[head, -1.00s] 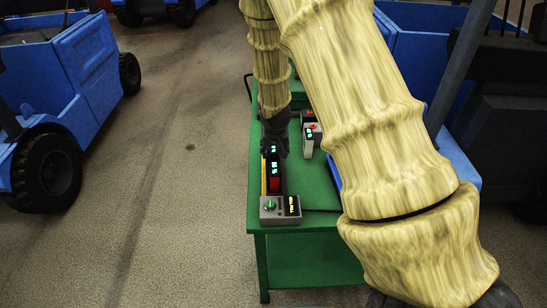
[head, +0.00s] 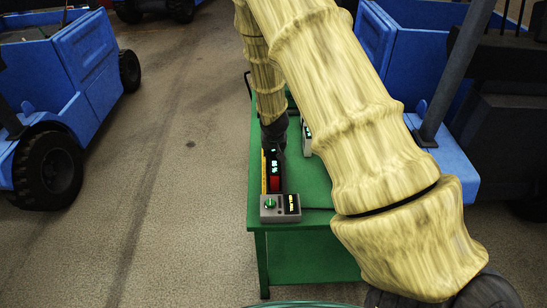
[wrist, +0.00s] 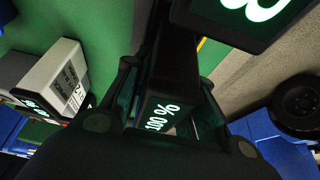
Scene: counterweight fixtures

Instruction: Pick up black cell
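A black cell (wrist: 165,113) with a lit "100 %" display sits between the two fingers of my gripper (wrist: 172,98) in the wrist view. The fingers stand on both sides of it, with narrow dark gaps that look like clearance, so my gripper appears open around it. In the head view my gripper (head: 274,140) points down over the far end of a charging fixture (head: 280,208) on the green table and hides this cell. A second dark unit (head: 274,171) with a lit percent display and a red patch stands in front of it; a large lit digit (wrist: 254,8) shows in the wrist view.
A white-and-grey cell (head: 307,140) stands right of my gripper, also at left in the wrist view (wrist: 52,75). Blue vehicles (head: 75,75) stand on both sides. My forearm covers the table's right part.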

